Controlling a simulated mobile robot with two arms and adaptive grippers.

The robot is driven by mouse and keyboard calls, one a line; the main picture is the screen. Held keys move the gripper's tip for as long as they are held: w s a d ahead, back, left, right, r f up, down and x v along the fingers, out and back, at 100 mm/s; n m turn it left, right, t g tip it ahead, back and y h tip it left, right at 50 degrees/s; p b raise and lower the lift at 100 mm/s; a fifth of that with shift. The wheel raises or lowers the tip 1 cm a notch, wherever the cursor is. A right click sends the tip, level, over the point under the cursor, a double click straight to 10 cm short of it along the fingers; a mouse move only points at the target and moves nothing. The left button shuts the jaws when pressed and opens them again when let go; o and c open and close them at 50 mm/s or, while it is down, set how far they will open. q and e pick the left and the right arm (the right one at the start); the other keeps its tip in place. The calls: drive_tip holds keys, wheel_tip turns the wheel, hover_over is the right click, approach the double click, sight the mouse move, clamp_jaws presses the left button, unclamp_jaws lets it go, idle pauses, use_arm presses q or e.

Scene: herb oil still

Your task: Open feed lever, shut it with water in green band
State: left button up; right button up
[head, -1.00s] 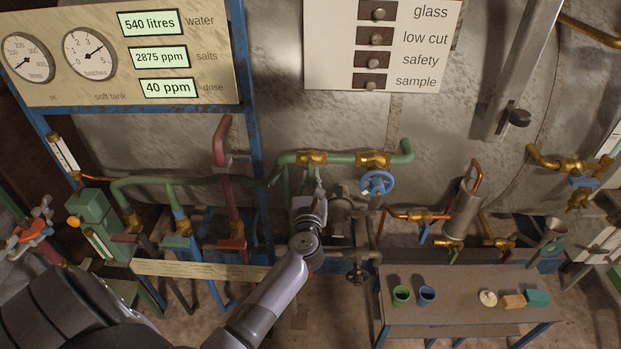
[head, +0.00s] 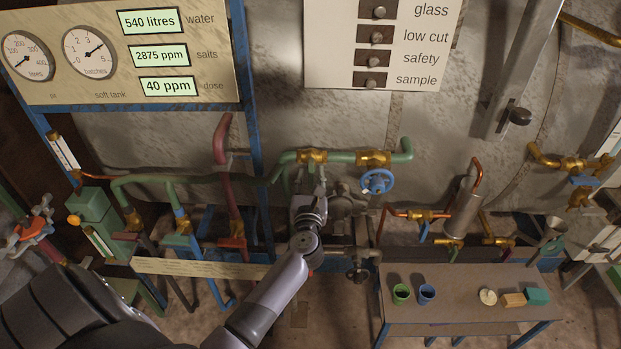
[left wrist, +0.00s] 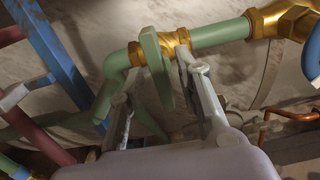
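The feed lever looks like the flat green lever (left wrist: 157,70) that hangs down from a brass valve (left wrist: 170,45) on the green pipe. In the head view that valve (head: 312,157) is on the green pipe above my left gripper (head: 318,188), and the lever is hard to make out. In the left wrist view the two fingers of my left gripper (left wrist: 163,105) are apart, one on each side of the lever, with gaps visible. No water level in a green band can be made out. My right gripper is not in view.
A blue handwheel (head: 377,182) is just right of my left gripper. A bench (head: 450,318) with two cups and small blocks stands at the right. Pipes and a blue frame post (head: 250,120) are on the left. A panel (head: 200,55) reads 540 litres.

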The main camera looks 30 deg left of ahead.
use_arm(q)
drive_tip(key=v, duration=1.2)
drive_tip(key=shift+w+f, duration=0.1)
drive_tip(key=shift+f, duration=0.05)
